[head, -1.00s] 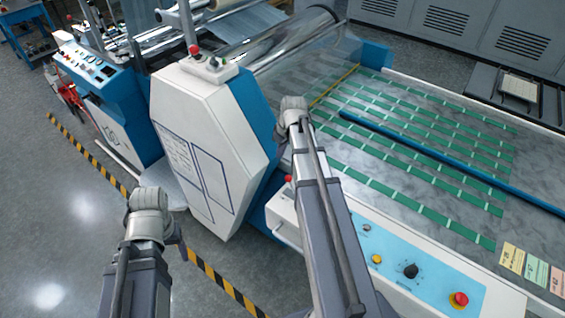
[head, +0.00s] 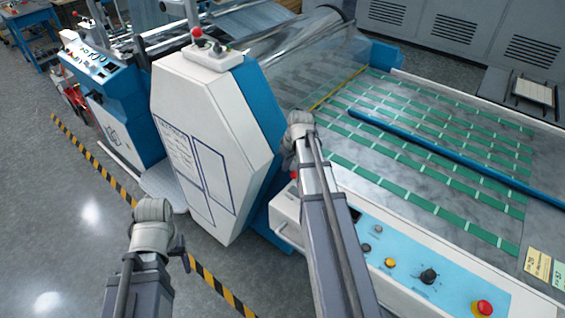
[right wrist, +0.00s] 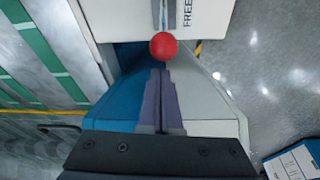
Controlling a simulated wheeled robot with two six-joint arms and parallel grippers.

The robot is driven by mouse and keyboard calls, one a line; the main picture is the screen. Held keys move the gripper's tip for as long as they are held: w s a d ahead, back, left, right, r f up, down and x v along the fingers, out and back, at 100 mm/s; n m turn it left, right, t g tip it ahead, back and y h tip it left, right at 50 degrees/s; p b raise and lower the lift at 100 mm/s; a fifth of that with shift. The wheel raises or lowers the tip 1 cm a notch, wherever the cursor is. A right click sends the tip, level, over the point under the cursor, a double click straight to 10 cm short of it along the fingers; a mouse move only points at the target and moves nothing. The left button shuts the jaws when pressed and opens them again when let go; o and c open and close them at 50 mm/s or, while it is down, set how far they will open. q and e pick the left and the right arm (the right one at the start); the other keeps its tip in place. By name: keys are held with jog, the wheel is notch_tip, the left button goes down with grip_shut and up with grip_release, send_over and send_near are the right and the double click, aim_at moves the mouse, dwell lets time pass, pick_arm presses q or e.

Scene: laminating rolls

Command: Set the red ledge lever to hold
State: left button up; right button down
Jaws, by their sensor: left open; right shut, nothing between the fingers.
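The red ledge lever shows as a round red knob (right wrist: 163,46) in the right wrist view, at the edge of a white panel with a slot and the printed word FREE. In the head view the knob (head: 294,175) is a small red spot, partly hidden by my right arm. My right gripper (right wrist: 162,72) is shut and empty, its fingertips just short of the knob; I cannot tell whether they touch. In the head view its fingers are hidden behind the arm. My left gripper (head: 182,252) is open and mostly hidden, over the floor away from the lever.
The white and blue machine housing (head: 210,145) stands between my arms. A control panel (head: 410,270) with a black knob and a red stop button (head: 482,308) lies right of my right arm. The green-striped bed (head: 430,170) stretches behind. Open floor (head: 60,220) is at left.

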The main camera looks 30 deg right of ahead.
jog(key=shift+s+d+r, duration=0.15)
jog(key=shift+s, duration=0.5)
jog(key=shift+s, duration=0.15)
jog(key=shift+s+d+r, duration=0.15)
jog(key=shift+s, duration=0.1)
